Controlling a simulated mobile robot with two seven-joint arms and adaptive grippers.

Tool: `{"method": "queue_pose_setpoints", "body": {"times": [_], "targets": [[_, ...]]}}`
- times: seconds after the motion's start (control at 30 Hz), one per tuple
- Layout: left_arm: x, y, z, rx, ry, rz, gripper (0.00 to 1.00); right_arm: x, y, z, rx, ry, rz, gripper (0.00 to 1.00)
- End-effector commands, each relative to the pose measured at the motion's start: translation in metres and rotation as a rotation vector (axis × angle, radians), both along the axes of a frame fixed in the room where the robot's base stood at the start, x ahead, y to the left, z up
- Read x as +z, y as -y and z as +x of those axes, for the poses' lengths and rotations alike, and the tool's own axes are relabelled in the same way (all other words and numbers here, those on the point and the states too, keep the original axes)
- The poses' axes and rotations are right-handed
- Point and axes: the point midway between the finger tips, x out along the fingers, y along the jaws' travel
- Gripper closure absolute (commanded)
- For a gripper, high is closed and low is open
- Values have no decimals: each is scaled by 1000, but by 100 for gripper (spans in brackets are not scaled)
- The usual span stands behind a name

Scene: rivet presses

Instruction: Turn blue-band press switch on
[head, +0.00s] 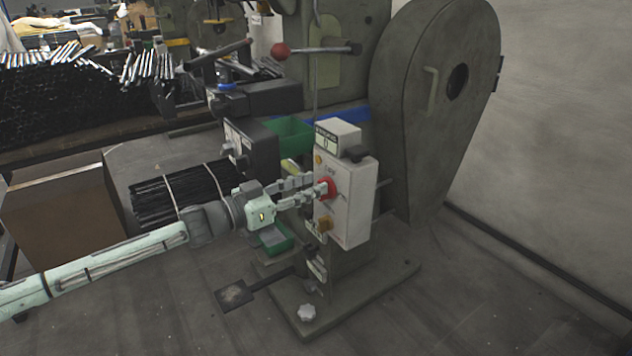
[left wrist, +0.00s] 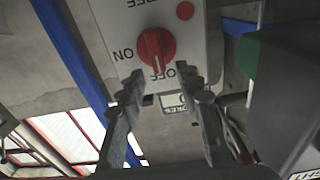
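The press (head: 420,120) with a blue band (head: 352,113) carries a white control box (head: 350,205). A red rotary switch (head: 327,188) sits on the box's face. In the left wrist view the red switch (left wrist: 156,49) is upside down, with ON lettering at its left and OFF below it. Its pale pointer mark faces the OFF lettering. My left gripper (head: 309,192) is in front of the switch. In the left wrist view its fingers (left wrist: 161,78) are spread, with the tips just short of the knob and nothing between them. My right gripper is out of view.
A lever with a red ball (head: 281,50) is above. Green bins (head: 290,137), bundled black rods (head: 180,193) and a cardboard box (head: 65,212) stand left. A foot pedal (head: 236,294) lies in front. The right floor is clear.

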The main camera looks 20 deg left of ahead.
Motion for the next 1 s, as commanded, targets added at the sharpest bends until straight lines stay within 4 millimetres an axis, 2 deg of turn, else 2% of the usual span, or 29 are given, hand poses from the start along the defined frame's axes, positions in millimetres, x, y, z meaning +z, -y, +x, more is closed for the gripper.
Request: {"method": "queue_pose_setpoints", "body": {"times": [0.2, 0.47, 0.77, 1.0], "targets": [[0, 12, 15, 0, 0, -1, 66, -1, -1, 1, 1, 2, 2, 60], [-1, 12, 16, 1, -1, 1, 66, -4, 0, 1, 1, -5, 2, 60], [0, 12, 16, 1, -1, 1, 100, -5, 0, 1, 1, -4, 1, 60], [0, 12, 15, 1, 1, 3, 100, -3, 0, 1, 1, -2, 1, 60]]}}
